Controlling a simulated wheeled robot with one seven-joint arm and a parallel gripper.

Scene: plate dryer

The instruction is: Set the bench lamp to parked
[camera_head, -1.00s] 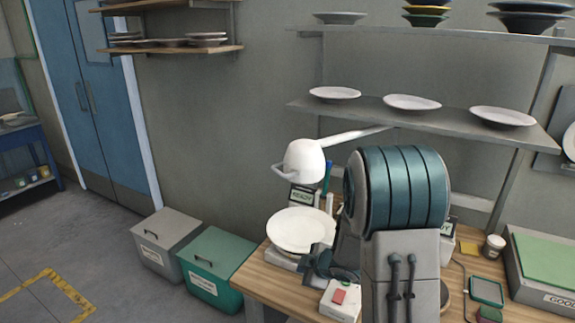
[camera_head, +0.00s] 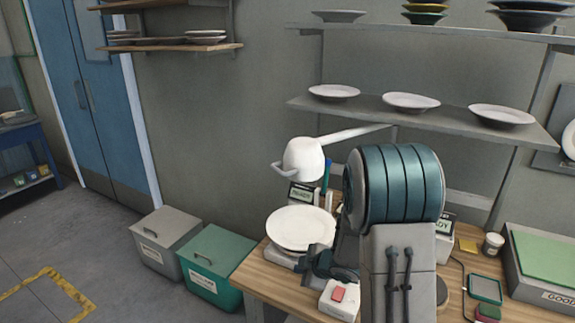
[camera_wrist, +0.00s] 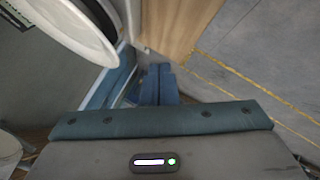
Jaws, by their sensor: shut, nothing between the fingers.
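The bench lamp (camera_head: 303,158) has a white rounded head with a hoop handle at its left side. Its white arm (camera_head: 355,134) runs up and right toward the lower wall shelf. The head hangs above a white plate on the bench. My arm stands in front, right of the lamp, and hides part of the bench. My gripper (camera_wrist: 158,70) shows in the wrist view with its two blue fingers side by side, shut and empty. A large white rimmed thing fills that view's upper left, close by; I cannot tell whether it is the lamp head.
A white plate (camera_head: 300,228) lies on a stand, with a small display (camera_head: 302,194) behind it. A white box with a red button (camera_head: 339,295) is at the bench front. Plates line the lower shelf (camera_head: 450,121). Grey (camera_head: 165,237) and green (camera_head: 215,267) bins stand left.

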